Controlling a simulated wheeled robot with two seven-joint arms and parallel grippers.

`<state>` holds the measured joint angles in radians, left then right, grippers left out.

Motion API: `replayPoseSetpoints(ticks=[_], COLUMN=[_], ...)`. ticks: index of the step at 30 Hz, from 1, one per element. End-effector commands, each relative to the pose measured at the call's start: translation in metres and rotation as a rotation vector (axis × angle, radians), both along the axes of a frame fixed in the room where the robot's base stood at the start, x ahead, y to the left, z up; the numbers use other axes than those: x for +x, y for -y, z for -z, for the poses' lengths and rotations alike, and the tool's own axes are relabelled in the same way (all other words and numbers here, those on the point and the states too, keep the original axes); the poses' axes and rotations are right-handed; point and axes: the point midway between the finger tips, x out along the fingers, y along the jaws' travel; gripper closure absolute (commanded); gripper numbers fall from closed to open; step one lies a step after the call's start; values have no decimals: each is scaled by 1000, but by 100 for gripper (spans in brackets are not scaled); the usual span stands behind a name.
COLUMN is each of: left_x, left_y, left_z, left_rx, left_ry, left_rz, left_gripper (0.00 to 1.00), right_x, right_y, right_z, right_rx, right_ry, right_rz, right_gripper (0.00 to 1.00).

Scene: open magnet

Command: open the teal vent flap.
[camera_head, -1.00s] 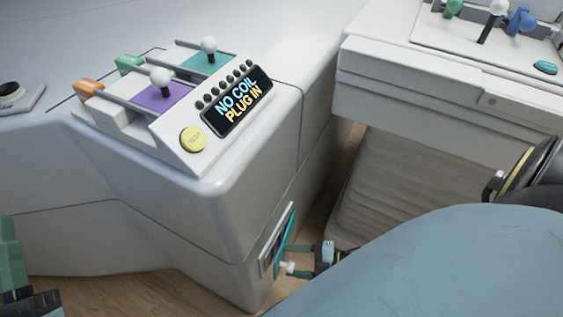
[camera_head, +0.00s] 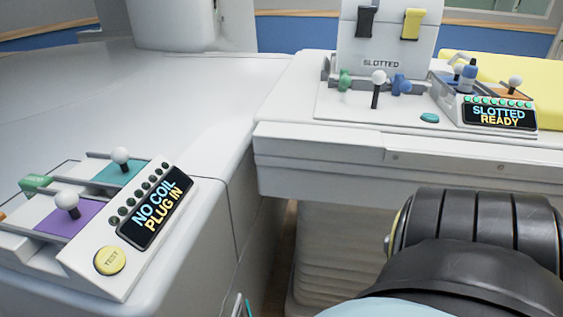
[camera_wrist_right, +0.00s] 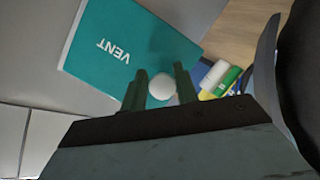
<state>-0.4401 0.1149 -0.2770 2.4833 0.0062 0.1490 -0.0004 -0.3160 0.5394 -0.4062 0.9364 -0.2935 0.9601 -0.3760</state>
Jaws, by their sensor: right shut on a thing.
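The teal vent flap (camera_wrist_right: 100,55) fills the upper middle of the right wrist view, with "VENT" on it upside down. A round white knob (camera_wrist_right: 162,86) is at its lower edge in that view. My right gripper (camera_wrist_right: 160,85) has its dark green fingers on both sides of the knob, shut on it. In the head view only a thin teal sliver of the flap (camera_head: 248,309) shows at the bottom edge, low on the white housing. How far the flap stands from its frame cannot be told. My left gripper is not in view.
A console with a "NO COIL PLUG IN" display (camera_head: 155,207) stands at left. A second panel shows "SLOTTED READY" (camera_head: 498,116) at right. Blue, green and yellow items (camera_wrist_right: 220,80) lie beside the knob. Wood floor (camera_wrist_right: 245,30) shows beyond the flap.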

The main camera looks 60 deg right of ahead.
Motion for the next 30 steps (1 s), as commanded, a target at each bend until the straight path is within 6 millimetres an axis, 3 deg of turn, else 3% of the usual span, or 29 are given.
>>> replayPoseSetpoints(ticks=[1, 25, 26, 30], left_x=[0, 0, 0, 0], left_y=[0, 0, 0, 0], left_z=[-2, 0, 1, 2], left_rx=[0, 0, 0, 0], left_ry=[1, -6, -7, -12], left_rz=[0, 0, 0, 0], left_gripper=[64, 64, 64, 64], right_x=[4, 3, 3, 3], right_y=[-2, -2, -2, -2], right_z=[-7, -7, -7, -6], right_rx=[20, 21, 21, 18], right_ry=[20, 17, 17, 15], right_rz=[-5, -5, -5, -5], right_gripper=[100, 100, 69, 51])
